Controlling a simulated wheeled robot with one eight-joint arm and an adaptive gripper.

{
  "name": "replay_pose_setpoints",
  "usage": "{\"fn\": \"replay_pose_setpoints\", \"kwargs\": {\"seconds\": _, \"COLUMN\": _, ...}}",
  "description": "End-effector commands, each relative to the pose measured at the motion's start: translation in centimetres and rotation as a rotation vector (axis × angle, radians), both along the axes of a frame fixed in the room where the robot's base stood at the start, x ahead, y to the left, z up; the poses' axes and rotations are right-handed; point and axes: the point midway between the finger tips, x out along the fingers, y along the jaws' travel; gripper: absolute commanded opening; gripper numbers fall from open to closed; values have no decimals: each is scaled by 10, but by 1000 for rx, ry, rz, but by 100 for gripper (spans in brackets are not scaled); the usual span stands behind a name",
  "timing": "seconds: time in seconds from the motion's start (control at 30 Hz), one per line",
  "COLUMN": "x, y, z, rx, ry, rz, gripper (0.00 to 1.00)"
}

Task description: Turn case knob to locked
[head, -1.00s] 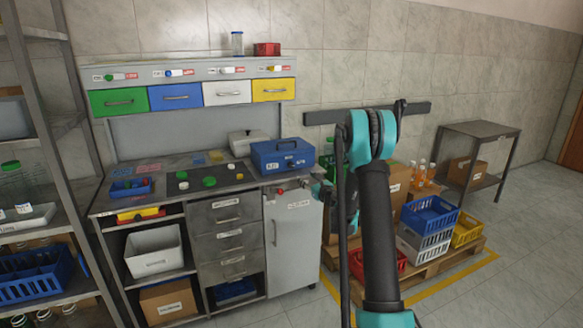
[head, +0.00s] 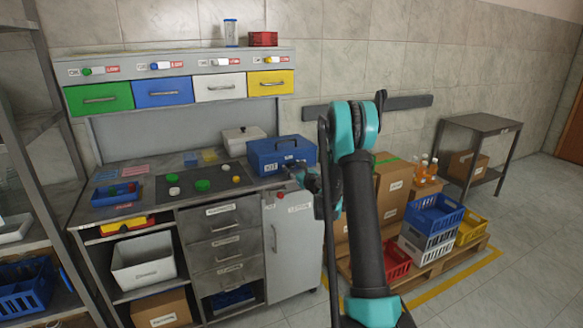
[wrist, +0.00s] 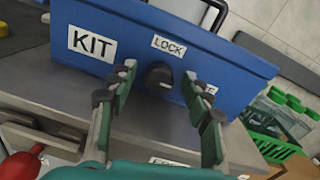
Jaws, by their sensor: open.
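The blue case (head: 270,155) stands at the right end of the workbench, with its handle on top. In the wrist view the case (wrist: 120,32) fills the upper part and carries a KIT label and a LOCK label. The black case knob (wrist: 159,76) sits on its front face just below the LOCK label. A further label to its right is partly hidden by a finger. My gripper (wrist: 160,88) is open, with one finger on each side of the knob, apparently not touching it. In the head view my gripper (head: 306,178) is at the case's front, partly hidden by my arm.
A red knob (wrist: 20,166) shows at lower left in the wrist view, below the bench edge. A white box (head: 243,140) and a dark board (head: 205,184) with caps lie left of the case. Green-capped bottles in a green crate (wrist: 268,135) stand at right.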

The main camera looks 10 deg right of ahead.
Motion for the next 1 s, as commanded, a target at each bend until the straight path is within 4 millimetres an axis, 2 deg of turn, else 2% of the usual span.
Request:
{"fn": "replay_pose_setpoints", "kwargs": {"seconds": 0.13, "x": 0, "y": 0, "z": 0, "rx": 0, "ry": 0, "rz": 0, "gripper": 47}}
{"fn": "replay_pose_setpoints", "kwargs": {"seconds": 0.5, "x": 0, "y": 0, "z": 0, "rx": 0, "ry": 0, "rz": 0, "gripper": 1}}
{"fn": "replay_pose_setpoints", "kwargs": {"seconds": 0.77, "x": 0, "y": 0, "z": 0, "rx": -21, "ry": -7, "rz": 1, "gripper": 0}}
{"fn": "replay_pose_setpoints", "kwargs": {"seconds": 1.0, "x": -1, "y": 0, "z": 0, "rx": -126, "ry": -41, "rz": 0, "gripper": 0}}
